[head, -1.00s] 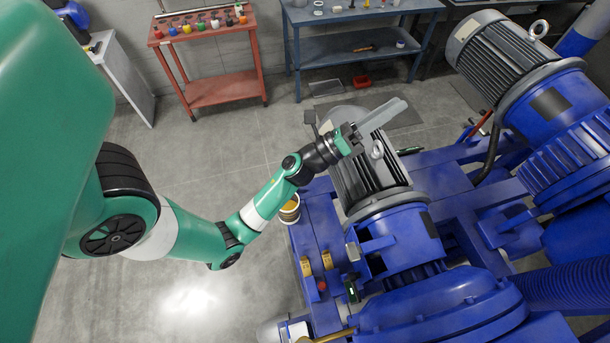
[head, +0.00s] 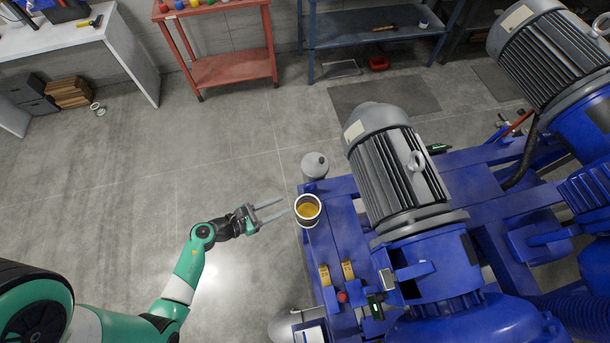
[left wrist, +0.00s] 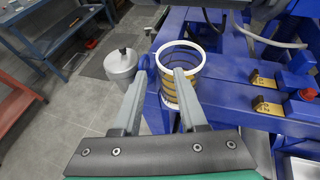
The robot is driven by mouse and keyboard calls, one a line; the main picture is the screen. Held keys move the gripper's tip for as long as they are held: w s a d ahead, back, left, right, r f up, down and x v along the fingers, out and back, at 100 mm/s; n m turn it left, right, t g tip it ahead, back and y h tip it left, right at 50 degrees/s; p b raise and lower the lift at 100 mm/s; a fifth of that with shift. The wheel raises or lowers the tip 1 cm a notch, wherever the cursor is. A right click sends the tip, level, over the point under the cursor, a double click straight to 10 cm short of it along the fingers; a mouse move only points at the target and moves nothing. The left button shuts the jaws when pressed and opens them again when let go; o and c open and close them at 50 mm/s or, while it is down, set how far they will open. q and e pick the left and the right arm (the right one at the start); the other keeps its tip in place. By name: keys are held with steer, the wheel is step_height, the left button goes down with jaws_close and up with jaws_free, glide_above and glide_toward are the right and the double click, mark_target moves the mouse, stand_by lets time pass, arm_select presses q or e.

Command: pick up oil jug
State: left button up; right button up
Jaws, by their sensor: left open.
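An open round container (head: 308,209) with a pale rim and amber contents stands at the left edge of the blue machine frame. A grey can (head: 315,165) with a small dark top is just behind it. I cannot tell from looks alone which is the oil jug. My left gripper (head: 284,208) is open and empty, its fingers pointing at the container from the left, a short way off. In the left wrist view, the banded container (left wrist: 165,90) is ahead of the fingers and partly covered by the right one; the grey can (left wrist: 121,66) is left of them.
The blue machine frame (head: 343,235) carries a grey finned motor (head: 395,175) right of the container. Two yellow tags (head: 347,270) and a red knob (head: 342,297) are on the frame. A red cart (head: 230,70) stands at the back.

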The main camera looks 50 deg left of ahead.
mark_target(305, 196)
arm_select(q)
steer(key=b+x, duration=0.1)
steer(key=x, duration=0.6)
steer(key=shift+w, duration=0.25)
jaws_close()
steer(key=shift+s, duration=0.1)
stand_by(1.0)
